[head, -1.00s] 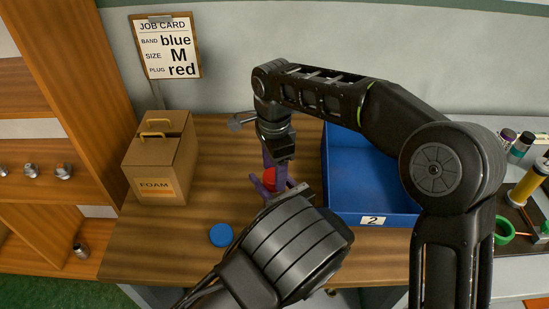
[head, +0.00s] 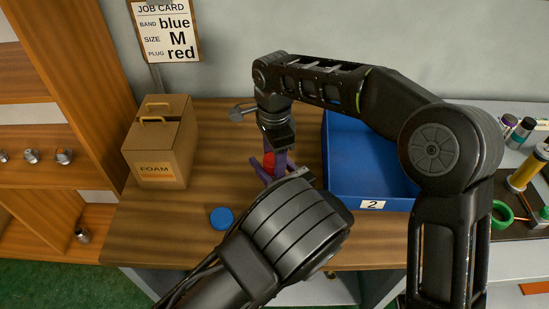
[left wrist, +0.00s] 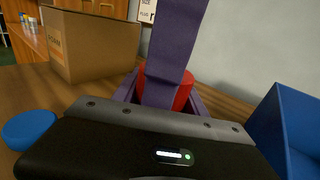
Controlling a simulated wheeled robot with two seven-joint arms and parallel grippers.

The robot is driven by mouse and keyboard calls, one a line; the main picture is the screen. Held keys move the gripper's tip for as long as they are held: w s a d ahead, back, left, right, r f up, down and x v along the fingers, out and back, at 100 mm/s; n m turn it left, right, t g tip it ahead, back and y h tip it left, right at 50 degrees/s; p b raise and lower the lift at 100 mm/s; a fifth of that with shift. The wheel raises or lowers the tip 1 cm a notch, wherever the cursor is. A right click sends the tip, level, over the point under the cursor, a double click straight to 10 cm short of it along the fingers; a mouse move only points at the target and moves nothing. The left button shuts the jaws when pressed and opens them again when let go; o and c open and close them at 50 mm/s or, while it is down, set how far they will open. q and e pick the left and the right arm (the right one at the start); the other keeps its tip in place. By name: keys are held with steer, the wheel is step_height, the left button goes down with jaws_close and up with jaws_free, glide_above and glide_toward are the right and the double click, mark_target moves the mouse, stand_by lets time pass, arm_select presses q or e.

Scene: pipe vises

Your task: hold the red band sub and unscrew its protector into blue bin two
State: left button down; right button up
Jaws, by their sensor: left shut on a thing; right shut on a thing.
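A red piece (head: 268,160) stands above the table left of the bin; it also shows in the left wrist view (left wrist: 184,90). Only part of it is visible, so I cannot tell its sub from its protector. My right gripper (head: 279,158) reaches down from above, its purple fingers shut on the red piece. One of its fingers covers the piece in the left wrist view. My left gripper (head: 266,172) comes from the front, its purple fingers shut around the piece lower down. Blue bin two (head: 372,205), labelled 2, stands just right of them; its inside is partly hidden by my right arm.
A blue round disc (head: 221,218) lies on the table (head: 180,238) near the front. A cardboard FOAM box (head: 157,160) stands at the left. A grey handle (head: 238,113) juts out behind the grippers. A side surface with bottles (head: 522,131) is at the right.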

steer(key=c, duration=0.3)
steer(key=n, duration=0.6)
steer(key=shift+n, duration=0.4)
steer(key=shift+c, duration=0.2)
steer(key=o, duration=1.5)
steer(key=shift+o, duration=0.2)
steer(key=shift+r, duration=2.3)
steer(key=shift+c, duration=0.2)
